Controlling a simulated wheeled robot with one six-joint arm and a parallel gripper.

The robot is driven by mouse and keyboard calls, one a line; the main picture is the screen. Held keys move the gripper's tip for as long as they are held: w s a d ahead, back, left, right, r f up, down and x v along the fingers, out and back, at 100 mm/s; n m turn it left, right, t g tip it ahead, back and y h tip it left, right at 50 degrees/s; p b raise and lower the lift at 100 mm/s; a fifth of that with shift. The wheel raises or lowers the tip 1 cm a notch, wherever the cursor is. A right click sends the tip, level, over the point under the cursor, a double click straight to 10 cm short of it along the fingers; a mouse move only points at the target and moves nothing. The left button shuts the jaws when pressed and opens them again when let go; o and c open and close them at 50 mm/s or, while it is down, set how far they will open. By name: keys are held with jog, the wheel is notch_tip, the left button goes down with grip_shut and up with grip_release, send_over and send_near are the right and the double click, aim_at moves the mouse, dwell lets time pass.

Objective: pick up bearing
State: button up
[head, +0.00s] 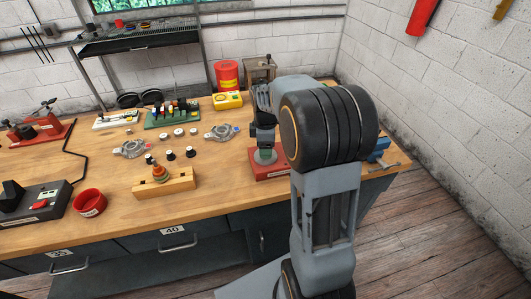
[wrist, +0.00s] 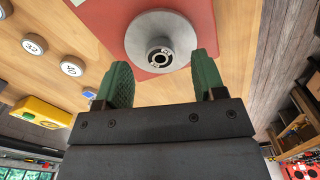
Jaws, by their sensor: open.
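My gripper (wrist: 163,72) is open, with its two green fingers apart and pointing at a grey round metal piece (wrist: 143,28). This piece has a raised hub with a small shiny ring, likely the bearing (wrist: 160,57), at its middle. The ring appears between the fingertips, with a gap on each side, and nothing is gripped. The grey piece sits on a red base plate (wrist: 95,18). In the head view, my gripper (head: 264,140) is low over the red base (head: 270,172) at the bench's right, and my arm hides part of it.
White-topped round pieces (wrist: 72,65) lie beside the red base. A wooden block (head: 180,184) with a copper-coloured part, a red bowl (head: 90,209) and two grey housings (head: 131,149) stand to the left. A yellow box (head: 228,100) and a red can (head: 227,75) are behind.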

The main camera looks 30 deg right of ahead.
jog(key=shift+f, duration=1.05)
jog(key=shift+c, duration=0.2)
jog(key=c, duration=1)
jog(key=shift+r, duration=0.15)
jog(key=shift+c, duration=0.2)
